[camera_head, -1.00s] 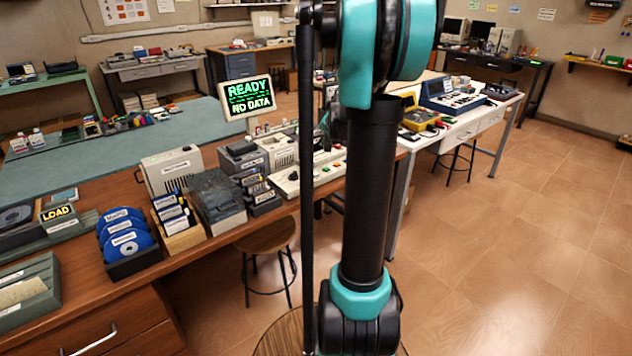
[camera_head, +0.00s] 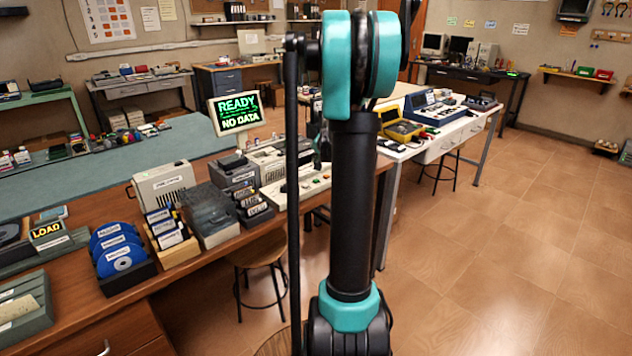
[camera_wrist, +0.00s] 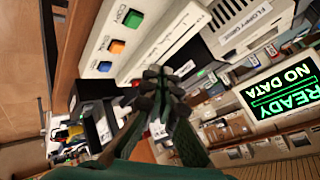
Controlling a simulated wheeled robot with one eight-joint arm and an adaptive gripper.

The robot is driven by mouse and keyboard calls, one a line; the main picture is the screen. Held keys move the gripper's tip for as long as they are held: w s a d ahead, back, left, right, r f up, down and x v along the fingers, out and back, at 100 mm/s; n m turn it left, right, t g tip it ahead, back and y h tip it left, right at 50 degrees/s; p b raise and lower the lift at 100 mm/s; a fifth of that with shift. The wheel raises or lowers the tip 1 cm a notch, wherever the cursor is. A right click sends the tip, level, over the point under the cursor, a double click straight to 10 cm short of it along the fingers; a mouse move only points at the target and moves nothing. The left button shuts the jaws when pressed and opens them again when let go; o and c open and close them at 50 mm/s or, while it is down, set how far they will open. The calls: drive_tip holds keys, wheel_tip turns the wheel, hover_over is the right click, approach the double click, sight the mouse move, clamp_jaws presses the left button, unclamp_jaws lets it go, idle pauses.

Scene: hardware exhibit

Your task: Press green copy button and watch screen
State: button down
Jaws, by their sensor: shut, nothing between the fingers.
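The green copy button (camera_wrist: 132,18) sits on a pale console panel (camera_wrist: 100,32) at the upper left of the wrist view, beside a COPY label. My gripper (camera_wrist: 165,80) is shut and empty, in front of the console's edge in the picture and apart from the green button. The screen (camera_wrist: 280,92) reads READY, NO DATA; it also shows in the head view (camera_head: 236,112). The console (camera_head: 308,186) is partly hidden by my arm there.
Blue disks (camera_head: 118,250), a LOAD sign (camera_head: 47,232) and disk boxes (camera_head: 170,235) crowd the wooden bench. A stool (camera_head: 258,254) stands below its edge. A yellow case (camera_head: 397,125) lies on the white table at right. The tiled floor at right is clear.

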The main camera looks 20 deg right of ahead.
sight(317, 181)
drive_tip(key=shift+f, duration=2.75)
drive_tip(key=shift+f, duration=0.15)
drive_tip(key=shift+f, duration=0.25)
drive_tip(key=shift+f, duration=0.4)
drive_tip(key=shift+r, duration=0.85)
drive_tip(key=shift+r, duration=2.5)
